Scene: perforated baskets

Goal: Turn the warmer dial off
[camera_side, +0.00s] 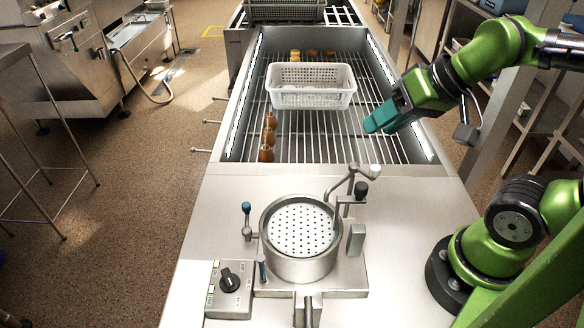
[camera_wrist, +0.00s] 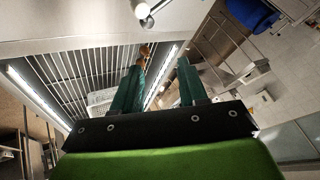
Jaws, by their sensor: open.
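The warmer dial (camera_side: 229,280) is a black knob on a pale control panel (camera_side: 236,298) at the front left of the steel counter in the side view. Small marks and coloured spots lie beside it, too small to read. My gripper (camera_side: 378,122) has teal fingers and is above the right part of the wire rack, far behind and to the right of the dial. In the wrist view my gripper (camera_wrist: 158,82) shows its two fingers apart with nothing between them. The dial cannot be made out in the wrist view.
A round steel pot (camera_side: 300,240) with a perforated plate stands right of the dial, with levers and a bent pipe around it. A white perforated basket (camera_side: 311,87) sits on the rack (camera_side: 330,135). Several brown round items (camera_side: 267,140) line the rack's left side.

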